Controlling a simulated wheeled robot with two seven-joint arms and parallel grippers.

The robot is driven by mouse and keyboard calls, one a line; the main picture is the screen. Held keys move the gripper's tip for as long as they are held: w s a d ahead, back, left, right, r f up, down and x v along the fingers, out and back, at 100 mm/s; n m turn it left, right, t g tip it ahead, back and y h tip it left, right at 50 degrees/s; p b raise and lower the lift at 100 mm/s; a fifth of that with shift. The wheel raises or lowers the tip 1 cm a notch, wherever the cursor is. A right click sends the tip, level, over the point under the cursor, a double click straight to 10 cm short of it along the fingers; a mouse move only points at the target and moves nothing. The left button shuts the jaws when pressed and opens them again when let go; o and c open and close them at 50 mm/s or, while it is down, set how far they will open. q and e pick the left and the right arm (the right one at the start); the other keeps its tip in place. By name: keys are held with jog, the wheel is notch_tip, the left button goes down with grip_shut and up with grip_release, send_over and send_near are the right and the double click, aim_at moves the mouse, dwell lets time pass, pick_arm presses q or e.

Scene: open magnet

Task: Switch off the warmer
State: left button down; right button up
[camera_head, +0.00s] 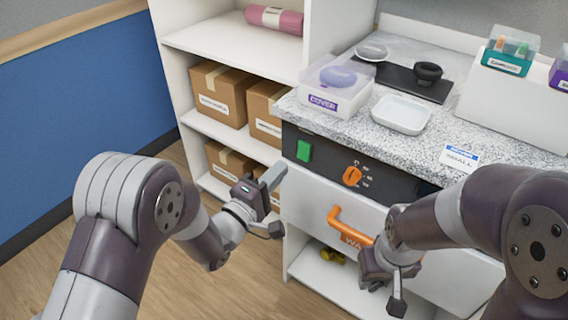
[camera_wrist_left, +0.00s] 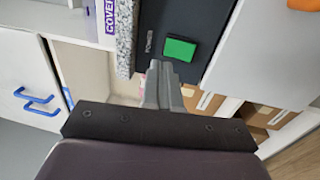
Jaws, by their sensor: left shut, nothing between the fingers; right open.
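The warmer's dark control panel (camera_head: 327,166) is set in the front of the counter, above a white drawer with an orange handle (camera_head: 350,222). A green power switch (camera_head: 304,150) sits at the panel's left end, with an orange knob (camera_head: 352,176) to its right. In the left wrist view the green switch (camera_wrist_left: 180,49) is beside the word POWER. My left gripper (camera_head: 272,177) is shut and empty, below and left of the switch; its fingertips (camera_wrist_left: 160,70) show just short of the panel's edge. My right gripper (camera_head: 396,290) is open in front of the drawer, partly hidden by its wrist.
On the counter are a clear COVER box (camera_head: 332,88), a white tray (camera_head: 401,114), a black mat (camera_head: 405,80) and a SMALL sign (camera_head: 459,157). Shelves with cardboard boxes (camera_head: 216,95) stand behind my left gripper. Open floor (camera_head: 180,260) lies at the left.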

pick_arm(q)
jog(key=v, duration=0.3)
jog(key=r+p+v, duration=0.1)
jog(key=v, duration=0.1)
jog(key=shift+s+a+r, duration=0.1)
jog(key=shift+s+a, duration=0.2)
jog(key=shift+s, duration=0.05)
